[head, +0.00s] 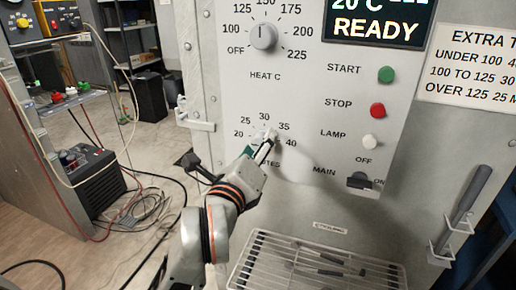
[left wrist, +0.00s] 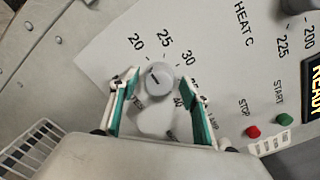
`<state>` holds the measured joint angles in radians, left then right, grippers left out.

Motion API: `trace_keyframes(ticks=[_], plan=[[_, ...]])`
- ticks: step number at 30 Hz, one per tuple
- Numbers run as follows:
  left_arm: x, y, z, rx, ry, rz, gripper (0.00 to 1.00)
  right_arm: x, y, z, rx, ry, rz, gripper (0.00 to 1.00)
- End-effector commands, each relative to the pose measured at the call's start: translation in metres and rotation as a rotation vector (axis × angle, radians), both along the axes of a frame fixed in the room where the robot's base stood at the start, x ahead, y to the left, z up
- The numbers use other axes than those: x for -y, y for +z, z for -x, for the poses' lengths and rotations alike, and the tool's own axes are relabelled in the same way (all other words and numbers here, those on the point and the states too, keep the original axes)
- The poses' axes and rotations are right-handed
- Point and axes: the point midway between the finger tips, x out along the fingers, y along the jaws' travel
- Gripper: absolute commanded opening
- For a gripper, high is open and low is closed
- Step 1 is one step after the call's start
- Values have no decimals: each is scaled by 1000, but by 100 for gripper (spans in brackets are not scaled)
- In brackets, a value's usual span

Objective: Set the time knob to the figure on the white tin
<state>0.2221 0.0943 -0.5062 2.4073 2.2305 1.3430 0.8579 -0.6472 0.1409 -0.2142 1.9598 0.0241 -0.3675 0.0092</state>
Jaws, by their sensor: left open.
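The time knob (left wrist: 158,76) is a round grey-white dial on the panel. The figures 20, 25 and 30 show above it in the left wrist view. A short dark mark on its face leans to the upper left, roughly on the side of 20; its exact reading is unclear. My left gripper (left wrist: 161,82) is open, with one teal-lined finger on each side of the knob; I cannot tell whether they touch it. In the head view my left gripper (head: 266,139) is at the time dial and hides most of the knob. No white tin shows. My right gripper is not in view.
The heat knob (head: 263,37) is above the time dial. The green start button (head: 386,74), red stop button (head: 377,110), white lamp button (head: 370,141) and main switch (head: 360,180) are to the right. A wire rack (head: 250,262) juts out below. Cables lie on the floor left.

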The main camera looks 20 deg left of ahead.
Motion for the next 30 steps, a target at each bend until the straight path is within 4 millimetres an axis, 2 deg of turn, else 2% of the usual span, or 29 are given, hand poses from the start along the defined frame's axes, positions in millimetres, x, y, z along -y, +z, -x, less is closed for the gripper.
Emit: trace_keyframes(ticks=[9, 10, 14, 23, 30], plan=[[0, -1, -3, -1, 0, 0, 47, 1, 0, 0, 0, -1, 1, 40], [0, -1, -3, -1, 0, 0, 41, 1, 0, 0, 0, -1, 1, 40], [0, -1, -3, -1, -1, 0, 8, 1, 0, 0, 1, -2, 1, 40], [0, 0, -3, 0, 0, -16, 8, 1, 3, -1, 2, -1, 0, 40], [1, 0, -3, 3, -1, -116, 8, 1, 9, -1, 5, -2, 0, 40]])
